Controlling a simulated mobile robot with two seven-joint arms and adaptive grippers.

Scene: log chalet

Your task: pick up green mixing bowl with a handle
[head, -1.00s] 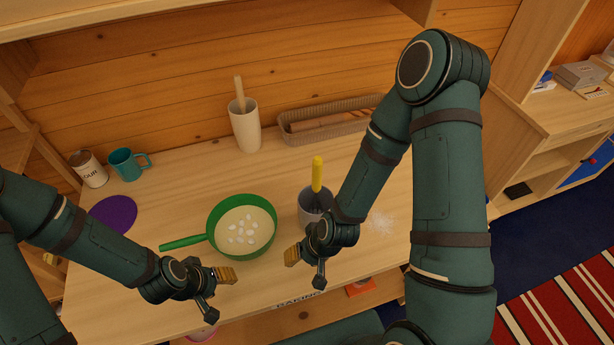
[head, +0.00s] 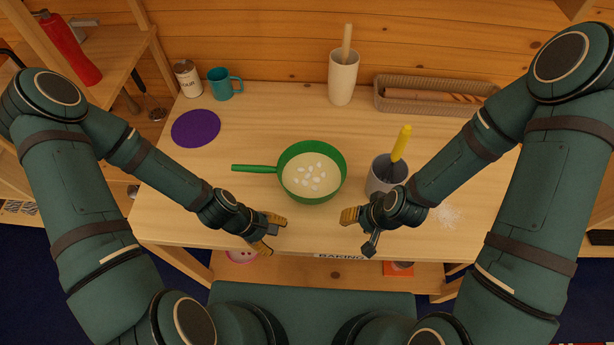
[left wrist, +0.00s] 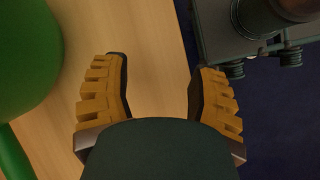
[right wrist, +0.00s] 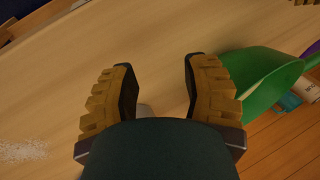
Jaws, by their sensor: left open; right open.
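The green mixing bowl (head: 340,172) stands upright on the wooden table, with its handle (head: 254,169) pointing left. It holds a pale mix with several white pieces. My left gripper (head: 273,232) is open and empty, in front of the bowl and to its lower left, apart from it. In the left wrist view the bowl (left wrist: 25,50) and part of its handle (left wrist: 12,155) show at the left edge. My right gripper (head: 357,228) is open and empty, to the lower right of the bowl. In the right wrist view the bowl (right wrist: 265,72) shows at the right.
A grey cup (head: 376,180) with a yellow-handled tool stands close behind my right gripper. A purple disc (head: 195,128), flour can (head: 187,78), teal mug (head: 222,86), tall white holder (head: 342,80) and basket (head: 400,100) stand farther back. Bare table (head: 290,110) lies behind the bowl.

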